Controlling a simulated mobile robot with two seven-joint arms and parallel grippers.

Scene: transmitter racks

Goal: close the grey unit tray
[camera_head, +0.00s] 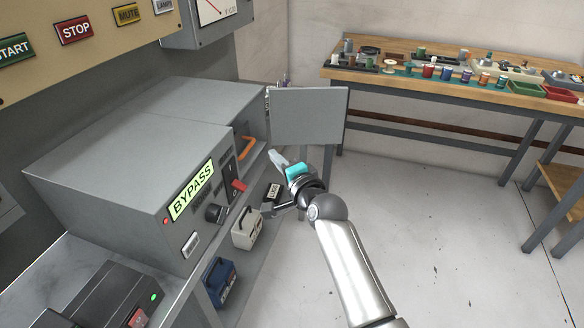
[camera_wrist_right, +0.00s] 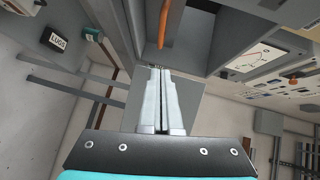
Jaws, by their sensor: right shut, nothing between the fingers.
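My right gripper (camera_head: 276,157) reaches in beside the front of the grey unit (camera_head: 190,115). Its fingers are together and empty; in the right wrist view the fingertips (camera_wrist_right: 157,69) point at a grey surface just below an orange handle (camera_wrist_right: 167,22). In the head view the orange handle (camera_head: 247,147) is on the unit's front, left of the gripper. A flat grey panel (camera_head: 308,114) stands out to the right from the unit, behind the gripper; I cannot tell whether it is the tray's front or a door. Contact between fingertips and unit is unclear. My left gripper is out of view.
A grey box with a lit BYPASS sign (camera_head: 192,190), a red lever (camera_head: 239,186) and a dark knob (camera_head: 215,213) stands nearer. A workbench (camera_head: 450,91) stands at the back. The floor at right is clear.

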